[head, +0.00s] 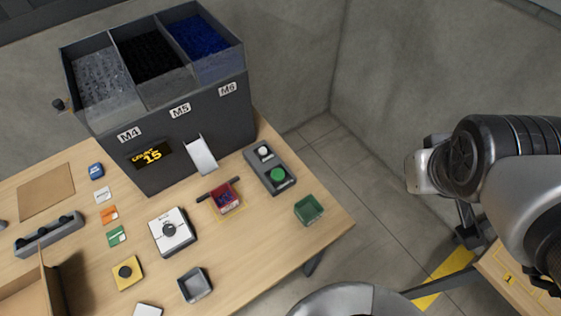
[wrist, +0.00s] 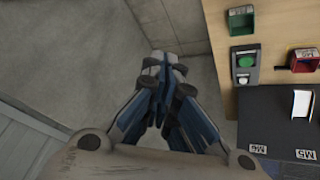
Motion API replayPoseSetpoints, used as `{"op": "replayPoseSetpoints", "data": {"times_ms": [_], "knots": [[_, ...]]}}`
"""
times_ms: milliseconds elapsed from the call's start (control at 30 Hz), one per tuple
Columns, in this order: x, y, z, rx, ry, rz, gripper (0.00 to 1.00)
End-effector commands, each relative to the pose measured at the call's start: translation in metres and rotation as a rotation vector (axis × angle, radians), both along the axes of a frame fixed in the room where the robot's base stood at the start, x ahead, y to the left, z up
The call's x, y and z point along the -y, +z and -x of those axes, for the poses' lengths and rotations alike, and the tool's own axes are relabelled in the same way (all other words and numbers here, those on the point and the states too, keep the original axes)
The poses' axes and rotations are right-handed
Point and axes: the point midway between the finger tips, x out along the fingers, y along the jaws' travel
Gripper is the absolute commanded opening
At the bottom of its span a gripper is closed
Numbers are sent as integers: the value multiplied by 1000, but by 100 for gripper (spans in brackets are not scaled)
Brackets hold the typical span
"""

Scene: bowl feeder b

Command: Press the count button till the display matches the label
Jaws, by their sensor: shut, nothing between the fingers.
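The dark display (head: 150,154) on the feeder's front reads COUNT 15. A grey button box (head: 255,172) on the table right of the feeder carries a white button (head: 264,150) and a larger green button (head: 278,174). In the wrist view the green button (wrist: 246,61) and white button (wrist: 243,80) lie right of my gripper (wrist: 165,68), which is shut and empty, over the floor beyond the table edge. A red bin (head: 237,203) holds small dark blue parts; its label (wrist: 304,53) is too small to read surely.
The dark feeder (head: 215,128) has bins of grey, black and blue parts, marked M4, M5 and M6, and a white chute (head: 200,155). A green tray (head: 308,209) stands near the table's right edge. A white dial box (head: 171,232) and grey tray (head: 195,285) stand in front.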

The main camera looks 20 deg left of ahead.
Motion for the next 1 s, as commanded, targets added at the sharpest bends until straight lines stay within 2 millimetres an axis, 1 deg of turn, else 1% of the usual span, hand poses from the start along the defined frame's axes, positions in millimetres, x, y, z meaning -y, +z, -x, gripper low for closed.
{"op": "replayPoseSetpoints", "data": {"times_ms": [33, 67, 100, 167, 200, 267, 300, 367, 400, 467, 500, 533, 600, 700, 800, 900, 1000], "knots": [[-6, -6, -25, 6, 88, 53, 0], [-10, -9, -41, 24, 147, 85, 0], [-18, -14, -62, 46, 231, 125, 0], [-35, -25, -91, 80, 365, 177, 0], [-49, -33, -108, 103, 456, 205, 0], [-75, -49, -129, 138, 601, 237, 0], [-94, -60, -141, 162, 700, 251, 0], [-126, -80, -152, 198, 850, 259, 0], [-147, -94, -156, 223, 945, 257, 0], [-179, -114, -156, 258, 1082, 242, 0], [-198, -127, -153, 281, 1163, 226, 0], [-212, -135, -150, 298, 1219, 212, 0], [-237, -152, -140, 332, 1326, 178, 0], [-263, -168, -126, 368, 1431, 132, 0], [-276, -176, -117, 392, 1487, 104, 0], [-281, -179, -114, 402, 1508, 92, 0], [-282, -179, -114, 403, 1509, 91, 0]]}}
